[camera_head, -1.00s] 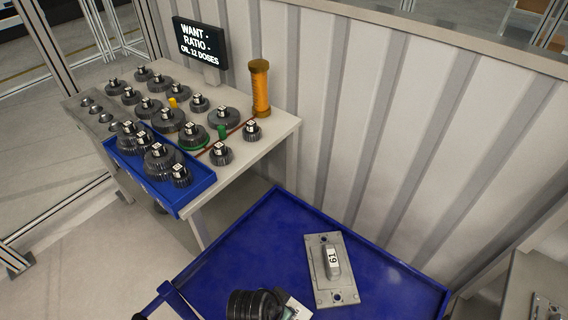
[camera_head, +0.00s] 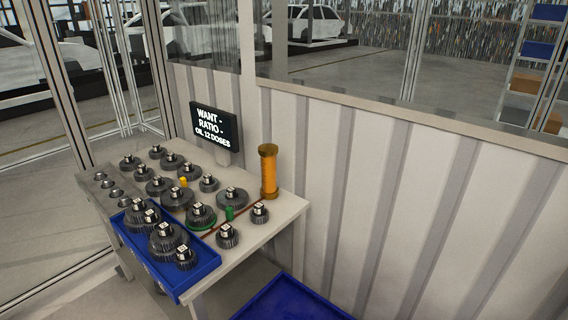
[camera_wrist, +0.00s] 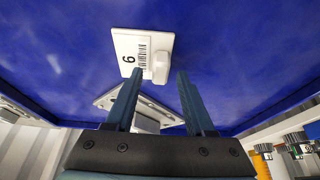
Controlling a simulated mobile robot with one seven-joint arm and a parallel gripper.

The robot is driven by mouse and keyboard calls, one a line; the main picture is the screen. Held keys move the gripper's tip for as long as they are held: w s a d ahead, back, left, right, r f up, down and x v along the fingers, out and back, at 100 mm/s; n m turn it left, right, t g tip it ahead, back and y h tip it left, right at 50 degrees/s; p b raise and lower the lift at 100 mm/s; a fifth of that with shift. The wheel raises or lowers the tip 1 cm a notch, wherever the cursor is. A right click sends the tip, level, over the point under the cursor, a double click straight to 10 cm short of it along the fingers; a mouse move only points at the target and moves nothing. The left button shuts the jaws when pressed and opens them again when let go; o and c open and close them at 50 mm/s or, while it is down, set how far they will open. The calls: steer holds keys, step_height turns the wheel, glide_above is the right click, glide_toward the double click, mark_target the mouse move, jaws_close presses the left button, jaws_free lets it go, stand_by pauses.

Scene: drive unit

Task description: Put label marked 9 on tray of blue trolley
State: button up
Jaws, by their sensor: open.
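In the wrist view a white label (camera_wrist: 141,52) with one digit, a barcode and a small pale knob appears against a blue surface. The digit looks like a 6 or a 9; its orientation leaves this unclear. My gripper (camera_wrist: 154,76) is open and empty, its two dark fingers apart and pointing toward the label, whose lower edge is near the fingertips. A grey metal piece (camera_wrist: 147,113) shows partly between and behind the fingers. In the head view only a corner of the blue trolley tray (camera_head: 290,302) is visible at the bottom; my gripper is out of that view.
A pale table (camera_head: 286,214) holds several dark gears, an orange cylinder (camera_head: 268,172) and a blue bin (camera_head: 205,262) of gears. A black sign (camera_head: 214,127) stands behind them. A ribbed wall (camera_head: 400,200) runs along the right. Gears also show at the wrist view's right edge (camera_wrist: 297,141).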

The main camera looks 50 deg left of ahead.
steer(key=v, duration=1.2)
steer(key=w+d+r+m+t+y, duration=0.15)
steer(key=w+r+t, duration=0.35)
steer(key=w+r, duration=0.75)
steer(key=w+d+r+t+y, duration=0.2)
steer(key=w+r+t, duration=0.3)
steer(key=w+r, duration=0.75)
steer(key=s+d+r+t+h, duration=0.15)
steer(key=d+r+t, duration=0.3)
steer(key=r, duration=0.85)
steer(key=s+d+r+t, duration=0.25)
steer(key=d+r, duration=0.35)
steer(key=r, duration=0.7)
steer(key=s+d+r+t+h, duration=0.1)
steer(key=s+d+r+t, duration=0.2)
steer(key=r, duration=0.3)
steer(key=s+d+r+m+t+h, duration=0.1)
steer(key=s+d+r+t+h, duration=0.1)
steer(key=r, duration=0.5)
steer(key=s+d+t, duration=0.1)
steer(key=s+d, duration=0.1)
steer(key=d, duration=0.1)
steer(key=shift+s, duration=0.25)
